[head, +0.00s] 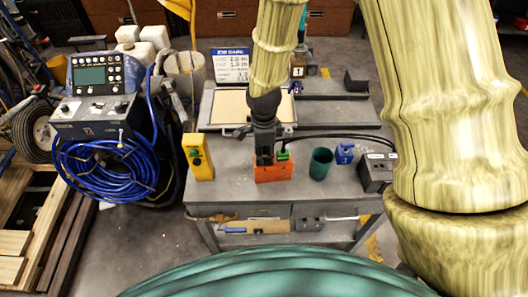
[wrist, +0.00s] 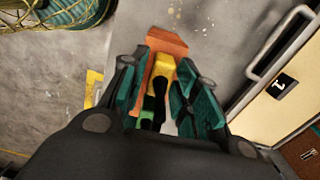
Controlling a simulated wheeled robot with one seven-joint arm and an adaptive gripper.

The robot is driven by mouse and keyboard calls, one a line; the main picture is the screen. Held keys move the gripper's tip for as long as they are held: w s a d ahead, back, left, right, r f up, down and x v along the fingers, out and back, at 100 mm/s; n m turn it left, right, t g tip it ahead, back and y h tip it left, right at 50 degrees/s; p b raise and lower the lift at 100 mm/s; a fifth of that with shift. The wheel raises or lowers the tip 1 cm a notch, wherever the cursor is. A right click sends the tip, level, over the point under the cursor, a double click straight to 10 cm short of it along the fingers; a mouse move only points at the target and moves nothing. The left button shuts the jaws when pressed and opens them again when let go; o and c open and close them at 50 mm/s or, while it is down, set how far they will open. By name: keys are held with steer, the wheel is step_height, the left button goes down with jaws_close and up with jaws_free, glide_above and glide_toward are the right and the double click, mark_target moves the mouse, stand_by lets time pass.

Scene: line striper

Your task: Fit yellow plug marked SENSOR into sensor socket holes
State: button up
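The yellow plug (wrist: 163,66) shows in the wrist view between the teal fingers of my gripper (wrist: 160,85), with a black cable running back from it. Orange shows between the left finger and the plug, so the fingers look open around it; contact on the right side is unclear. The plug is at an orange block (wrist: 168,40), which also shows in the head view (head: 273,173). In the head view my gripper (head: 265,160) points down at this block and hides the yellow plug. A green plug (head: 283,154) sits beside it. The SENSOR marking is not readable, and I cannot identify the sensor socket.
Black cables run right to a dark box (head: 376,172). A teal cup (head: 321,163) and a blue item (head: 344,153) stand between. A yellow box (head: 198,157) stands left on the grey bench (head: 232,189). A framed tray (head: 224,108) lies behind. The bench front is clear.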

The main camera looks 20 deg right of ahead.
jaws_close()
steer(key=shift+r+p, duration=0.75)
steer(key=shift+r, duration=0.05)
steer(key=shift+r+p, duration=1.35)
steer(key=shift+r, duration=0.3)
steer(key=shift+f, duration=0.1)
